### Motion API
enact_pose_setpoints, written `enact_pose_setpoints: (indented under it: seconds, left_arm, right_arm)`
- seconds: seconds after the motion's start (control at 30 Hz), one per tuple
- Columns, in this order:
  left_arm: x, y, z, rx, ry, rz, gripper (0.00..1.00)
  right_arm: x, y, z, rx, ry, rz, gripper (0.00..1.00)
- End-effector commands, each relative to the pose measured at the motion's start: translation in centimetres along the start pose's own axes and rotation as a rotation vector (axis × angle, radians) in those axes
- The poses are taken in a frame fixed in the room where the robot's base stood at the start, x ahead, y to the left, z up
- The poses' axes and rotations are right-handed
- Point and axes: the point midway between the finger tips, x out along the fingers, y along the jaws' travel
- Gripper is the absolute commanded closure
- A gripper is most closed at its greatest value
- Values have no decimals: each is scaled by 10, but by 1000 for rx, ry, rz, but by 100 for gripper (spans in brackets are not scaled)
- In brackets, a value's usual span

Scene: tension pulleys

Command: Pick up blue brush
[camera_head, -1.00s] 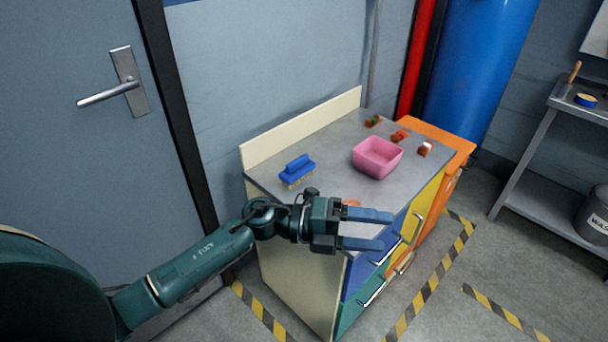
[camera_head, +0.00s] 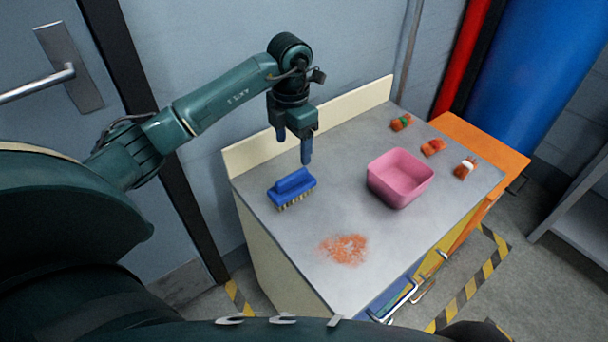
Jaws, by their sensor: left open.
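The blue brush (camera_head: 292,186) lies on the grey countertop (camera_head: 275,228) near its left back edge, with its tan bristles facing down. My left gripper (camera_head: 294,148) points down above and just behind the brush. Its two blue fingers are spread apart with nothing between them, and they look clear of the brush. My right gripper is not in the view.
A pink square bowl (camera_head: 400,178) stands right of the brush. An orange-red stain (camera_head: 344,249) lies on the counter in front. Several small reddish items, one a white-topped item (camera_head: 466,167), sit at the back right. A raised backboard (camera_head: 340,112) lines the rear edge.

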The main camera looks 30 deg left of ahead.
Motion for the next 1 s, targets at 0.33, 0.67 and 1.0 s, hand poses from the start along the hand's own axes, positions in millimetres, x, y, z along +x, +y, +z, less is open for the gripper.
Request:
enact_pose_setpoints:
  seconds: [0.33,0.67,1.0]
  left_arm:
    - [60,0,-1,-2,5,0,29]
    - [90,2,-2,-2,5,-1,29]
    - [128,4,-1,0,2,0,29]
  right_arm:
    - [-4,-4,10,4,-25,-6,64]
    - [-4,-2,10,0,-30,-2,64]
    - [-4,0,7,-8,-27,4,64]
